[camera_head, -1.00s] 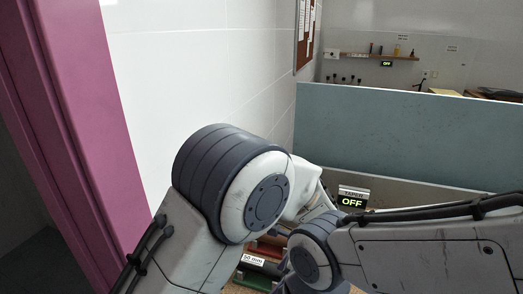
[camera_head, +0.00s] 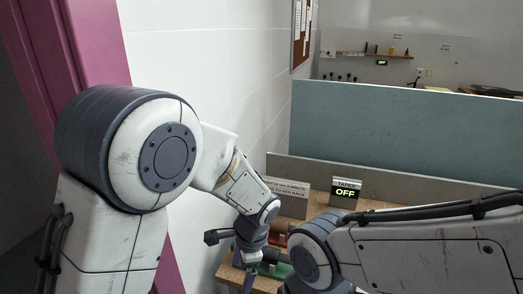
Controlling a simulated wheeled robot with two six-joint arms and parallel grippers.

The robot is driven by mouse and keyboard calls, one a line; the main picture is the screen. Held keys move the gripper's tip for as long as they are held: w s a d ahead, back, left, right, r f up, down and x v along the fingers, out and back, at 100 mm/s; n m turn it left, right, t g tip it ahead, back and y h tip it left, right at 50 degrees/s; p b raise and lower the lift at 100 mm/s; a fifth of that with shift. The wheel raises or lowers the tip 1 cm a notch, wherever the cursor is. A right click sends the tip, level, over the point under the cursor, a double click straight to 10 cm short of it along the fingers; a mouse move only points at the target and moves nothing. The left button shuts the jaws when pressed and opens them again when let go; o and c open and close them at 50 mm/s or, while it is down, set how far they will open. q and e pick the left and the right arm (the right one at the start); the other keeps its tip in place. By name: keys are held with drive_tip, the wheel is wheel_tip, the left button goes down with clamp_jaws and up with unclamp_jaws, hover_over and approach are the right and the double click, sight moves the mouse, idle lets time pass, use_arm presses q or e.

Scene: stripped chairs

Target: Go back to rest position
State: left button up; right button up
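My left arm comes in from the left, and its wrist hangs over the near left end of a wooden bench (camera_head: 232,272). My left gripper (camera_head: 249,281) points down there at the lower edge, only partly seen and small, so its fingers cannot be made out. My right arm comes in from the right across the bench. Its gripper is hidden or out of frame. A red item (camera_head: 277,240) and a green item (camera_head: 281,270) lie on the bench around the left wrist, partly covered by my arms.
A sign reading OFF (camera_head: 345,193) and a white text sign (camera_head: 287,190) stand at the back of the bench. A grey-blue partition (camera_head: 400,130) rises behind. A white tiled wall (camera_head: 180,50) and a pink door frame (camera_head: 100,45) are close on the left.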

use_arm(q)
drive_tip(key=s+a+r+n+t+h, duration=0.1)
drive_tip(key=s+a+r+n, duration=0.15)
drive_tip(key=a+n, duration=0.45)
drive_tip(key=s+a+r+n+t+h, duration=0.1)
drive_tip(key=s+a+n, duration=0.2)
drive_tip(key=a+n, duration=0.45)
drive_tip(key=s+d+r+m+g, duration=0.1)
drive_tip(key=s+d+r+m, duration=0.1)
drive_tip(key=s+d, duration=0.4)
drive_tip(key=s+d+r+m+g+h, duration=0.1)
drive_tip(key=s+d+r+m, duration=0.2)
drive_tip(key=s+d+m, duration=0.2)
drive_tip(key=s+d, duration=0.2)
drive_tip(key=d, duration=0.1)
drive_tip(key=shift+s+d+r+g, duration=0.25)
drive_tip(key=shift+s+d+g, duration=0.05)
